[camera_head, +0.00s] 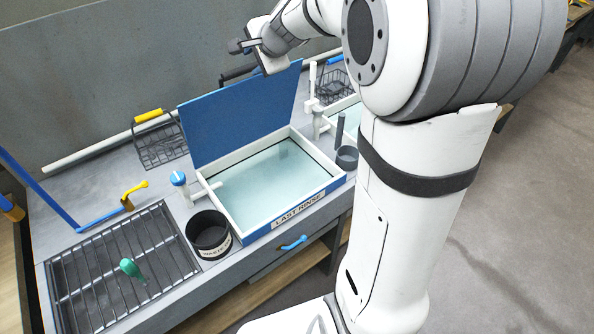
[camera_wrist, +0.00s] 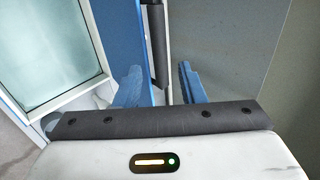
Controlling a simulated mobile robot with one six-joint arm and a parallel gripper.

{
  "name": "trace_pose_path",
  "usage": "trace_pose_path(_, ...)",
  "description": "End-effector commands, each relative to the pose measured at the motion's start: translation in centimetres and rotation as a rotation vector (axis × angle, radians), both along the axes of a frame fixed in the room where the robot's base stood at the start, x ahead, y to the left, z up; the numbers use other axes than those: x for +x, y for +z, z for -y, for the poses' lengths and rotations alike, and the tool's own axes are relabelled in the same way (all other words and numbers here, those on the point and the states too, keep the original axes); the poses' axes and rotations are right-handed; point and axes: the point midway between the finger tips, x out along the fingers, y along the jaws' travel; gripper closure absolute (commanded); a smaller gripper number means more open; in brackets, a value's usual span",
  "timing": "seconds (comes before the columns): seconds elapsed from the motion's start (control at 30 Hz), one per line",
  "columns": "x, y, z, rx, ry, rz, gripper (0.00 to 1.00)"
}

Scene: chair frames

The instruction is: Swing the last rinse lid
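The blue lid (camera_head: 240,112) of the basin labelled LAST RINSE (camera_head: 298,212) stands raised at the basin's back edge. The basin holds pale clear water. In the wrist view the lid (camera_wrist: 118,30) runs upright beside the basin, with a dark bar handle (camera_wrist: 158,45) along its far side. My gripper (camera_wrist: 159,78) has its two blue fingers apart, one on the lid side and one on the wall side. The handle shows in the gap between them; I cannot tell whether either finger touches it. In the head view my wrist is above the lid's top edge and the fingertips are not clear.
A drain rack (camera_head: 120,268) with a green-handled tool is farther left. A wire basket (camera_head: 160,147) hangs behind. The wall (camera_head: 100,70) is close behind the lid.

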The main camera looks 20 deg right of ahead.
Motion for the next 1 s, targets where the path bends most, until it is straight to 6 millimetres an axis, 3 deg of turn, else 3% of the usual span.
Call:
trace_pose_path(0.5, 5.3, -5.2, -1.9, -0.001, 0.004, -0.003, 0.64)
trace_pose_path(0.53, 5.2, -5.0, -1.9, -0.002, 0.005, -0.003, 0.71)
trace_pose_path(0.8, 5.1, -5.2, -1.9, -0.002, 0.006, -0.008, 0.92)
trace_pose_path(1.0, 5.0, -5.3, -1.9, -0.002, 0.007, -0.011, 0.95)
